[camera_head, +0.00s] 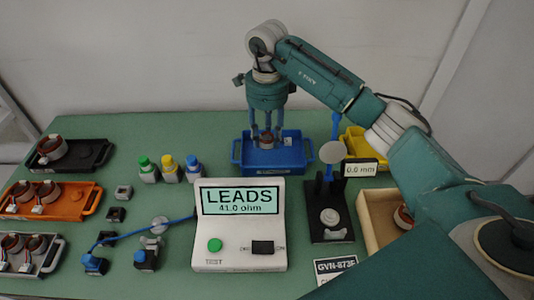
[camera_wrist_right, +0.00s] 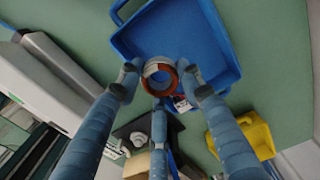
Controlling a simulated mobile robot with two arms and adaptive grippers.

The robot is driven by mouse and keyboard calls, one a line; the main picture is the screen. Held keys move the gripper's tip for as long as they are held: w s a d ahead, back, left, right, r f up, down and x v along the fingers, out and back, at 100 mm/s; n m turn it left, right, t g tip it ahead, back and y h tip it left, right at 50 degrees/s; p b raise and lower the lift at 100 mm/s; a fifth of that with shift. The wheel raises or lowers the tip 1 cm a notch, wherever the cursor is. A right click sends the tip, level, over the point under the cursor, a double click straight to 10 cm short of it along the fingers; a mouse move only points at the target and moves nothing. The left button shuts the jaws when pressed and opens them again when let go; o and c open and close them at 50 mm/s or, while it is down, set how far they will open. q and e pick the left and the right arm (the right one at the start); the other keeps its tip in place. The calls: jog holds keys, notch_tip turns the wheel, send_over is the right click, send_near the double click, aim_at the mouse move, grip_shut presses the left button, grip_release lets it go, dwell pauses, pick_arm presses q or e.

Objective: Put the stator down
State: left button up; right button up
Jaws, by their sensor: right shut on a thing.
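My right gripper (camera_head: 267,132) points down over the blue tray (camera_head: 240,157) at the back of the bench. It is shut on a stator (camera_head: 266,141), a ring with copper-brown windings. In the right wrist view the stator (camera_wrist_right: 151,69) sits between the fingertips of the right gripper (camera_wrist_right: 165,83), with the blue tray (camera_wrist_right: 135,40) behind it. The tray floor around it looks empty. I cannot tell whether the stator touches the floor. A small white and red patch shows beside the stator in the wrist view. My left gripper is out of view.
A LEADS tester (camera_head: 238,230) reading 41.0 ohm stands in front. A gauge stand (camera_head: 328,215) and a wooden box (camera_head: 372,222) are to the right, a yellow bin (camera_head: 356,143) behind. Black (camera_head: 92,155), orange (camera_head: 70,212) and grey (camera_head: 50,260) trays with stators line the left.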

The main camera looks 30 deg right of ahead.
aim_at(267, 146)
notch_tip(267, 146, down, 4)
jog(key=shift+r, duration=0.1)
notch_tip(267, 146, down, 4)
jog(key=shift+r+p, duration=0.25)
jog(key=shift+p, duration=0.35)
jog(key=shift+f, duration=0.25)
jog(key=o, duration=1.3)
jog(key=shift+f, duration=0.15)
jog(key=shift+o, duration=0.2)
